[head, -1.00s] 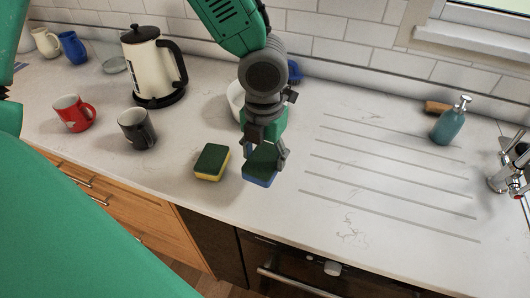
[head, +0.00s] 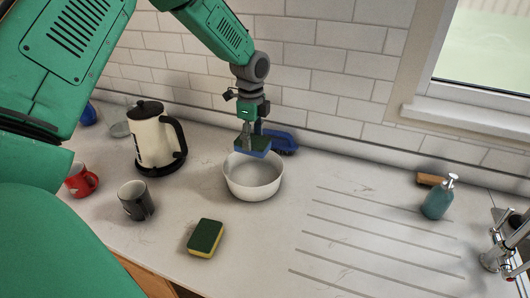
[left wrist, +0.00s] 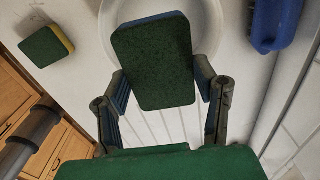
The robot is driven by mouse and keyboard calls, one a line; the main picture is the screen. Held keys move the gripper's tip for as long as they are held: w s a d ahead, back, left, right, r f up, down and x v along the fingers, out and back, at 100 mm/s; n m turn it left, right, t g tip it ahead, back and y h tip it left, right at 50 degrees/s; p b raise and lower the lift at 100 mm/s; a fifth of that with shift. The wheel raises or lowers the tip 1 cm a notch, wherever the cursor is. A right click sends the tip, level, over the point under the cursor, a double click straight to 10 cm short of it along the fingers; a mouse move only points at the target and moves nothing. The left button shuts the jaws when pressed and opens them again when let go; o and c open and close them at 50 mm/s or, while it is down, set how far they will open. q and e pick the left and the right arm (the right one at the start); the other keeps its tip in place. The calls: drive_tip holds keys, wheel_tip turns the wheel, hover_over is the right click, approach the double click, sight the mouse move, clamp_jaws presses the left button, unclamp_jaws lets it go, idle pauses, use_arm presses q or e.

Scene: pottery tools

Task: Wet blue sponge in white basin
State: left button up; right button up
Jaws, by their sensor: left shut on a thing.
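The blue sponge (head: 253,146) has a dark green scouring top and a blue lower side. My left gripper (head: 248,138) is shut on it and holds it level over the back part of the white basin (head: 254,186). In the left wrist view the sponge (left wrist: 154,62) sits between the two fingers, green face toward the camera, with the basin rim (left wrist: 106,25) behind it. I cannot tell whether the sponge is wet, and I make out no water in the basin. My right gripper is not in view.
A yellow and green sponge (head: 205,238) lies in front of the basin. A blue object (head: 283,142) stands behind it. A kettle (head: 157,142), a black mug (head: 135,200) and a red mug (head: 81,181) are at left. A soap bottle (head: 438,199) and tap (head: 505,245) are at right.

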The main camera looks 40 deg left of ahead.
use_arm(q)
drive_tip(key=shift+w+a, duration=0.1)
drive_tip(key=shift+a, duration=0.1)
drive_tip(key=shift+f, duration=0.15)
drive_tip(key=shift+f+b, duration=3.3)
drive_tip(key=shift+f, duration=2.05)
drive_tip(key=shift+f, duration=0.3)
drive_tip(key=shift+f+b, duration=0.6)
drive_tip(key=shift+f, duration=0.45)
drive_tip(key=shift+r, duration=0.15)
